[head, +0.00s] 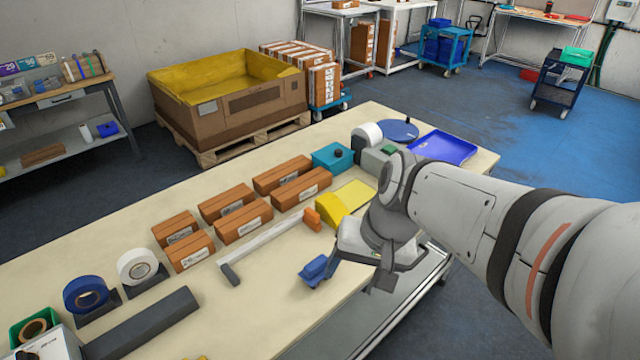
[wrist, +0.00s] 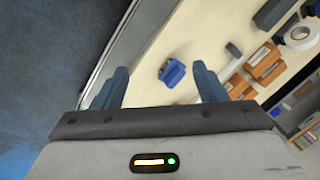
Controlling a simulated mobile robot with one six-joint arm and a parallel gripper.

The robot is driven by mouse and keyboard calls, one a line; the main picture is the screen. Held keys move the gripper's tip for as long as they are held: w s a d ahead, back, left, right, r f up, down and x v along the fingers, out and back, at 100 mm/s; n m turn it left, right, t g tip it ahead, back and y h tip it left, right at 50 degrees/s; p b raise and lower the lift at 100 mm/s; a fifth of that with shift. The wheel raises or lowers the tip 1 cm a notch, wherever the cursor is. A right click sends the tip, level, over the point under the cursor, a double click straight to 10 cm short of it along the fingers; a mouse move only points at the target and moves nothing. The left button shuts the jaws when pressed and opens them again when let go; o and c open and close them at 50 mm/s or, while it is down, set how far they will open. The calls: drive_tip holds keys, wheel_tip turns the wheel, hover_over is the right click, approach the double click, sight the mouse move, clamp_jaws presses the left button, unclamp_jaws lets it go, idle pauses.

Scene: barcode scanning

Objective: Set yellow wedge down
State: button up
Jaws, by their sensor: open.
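The yellow wedge (head: 332,208) rests on the cream tabletop in the head view, its sloped side showing, just left of a flat pale yellow pad (head: 355,194). It does not show in the wrist view. My gripper (head: 370,258) is above the table's front part, nearer the camera than the wedge and apart from it. In the wrist view its two blue-grey fingers (wrist: 159,69) are spread with nothing held between them. A small blue object (wrist: 172,73) lies on the table below, beyond the fingertips.
An orange block (head: 313,219) sits beside the wedge, at the end of a pale bar. Several brown boxes (head: 242,224), a teal box (head: 333,157) and a blue tray (head: 444,147) stand on the table. The table's front edge is close to my gripper.

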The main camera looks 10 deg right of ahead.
drive_tip(key=shift+o, duration=1.4)
drive_tip(key=w+a+f+m+y+b, duration=0.4)
drive_tip(key=w+a+f+m+y, duration=0.1)
drive_tip(key=w+f+m, duration=0.1)
drive_tip(key=shift+f+g+y, duration=0.4)
drive_tip(key=shift+f, duration=0.1)
drive_tip(key=m+t+y+b, duration=0.2)
drive_tip(key=m+t+b, duration=0.7)
drive_tip(key=m+t, duration=0.8)
approach(335, 207)
drive_tip(key=r+m+g, duration=0.2)
drive_tip(key=m+g, duration=0.1)
drive_tip(key=shift+w+a, duration=0.25)
drive_tip(key=shift+a, duration=0.05)
drive_tip(key=shift+w+h, duration=0.25)
drive_tip(key=shift+h, duration=0.05)
drive_tip(key=x, duration=0.2)
drive_tip(key=p+x, duration=0.1)
drive_tip(key=x, duration=0.4)
drive_tip(key=shift+w+d+r, duration=0.1)
drive_tip(key=shift+w+r, duration=0.15)
